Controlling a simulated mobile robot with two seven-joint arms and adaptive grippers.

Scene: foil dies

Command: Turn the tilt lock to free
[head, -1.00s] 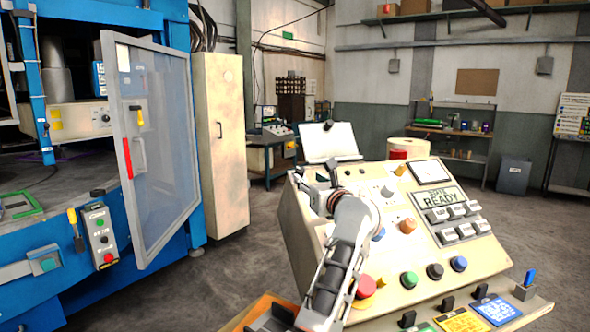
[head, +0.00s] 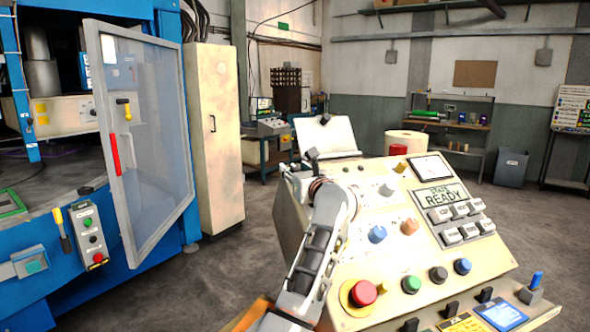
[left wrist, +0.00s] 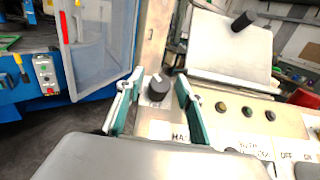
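In the left wrist view a black rotary knob (left wrist: 157,88) with a pale pointer mark stands on the beige console, above a label partly hidden that begins "HA". My left gripper (left wrist: 152,92) is open, with one green-lined finger on each side of the knob. I cannot tell whether either finger touches it. In the head view my left gripper (head: 300,172) is at the console's far left corner, and my arm hides the knob there. No label reading tilt lock can be made out. My right gripper is not in view.
The sloped console (head: 345,250) carries a red button (head: 362,293), a blue knob (head: 377,233), an orange knob (head: 410,227) and a "READY" display (head: 441,196). A white sheet on a stand (head: 326,138) is behind it. A blue machine with a clear door (head: 150,140) stands left.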

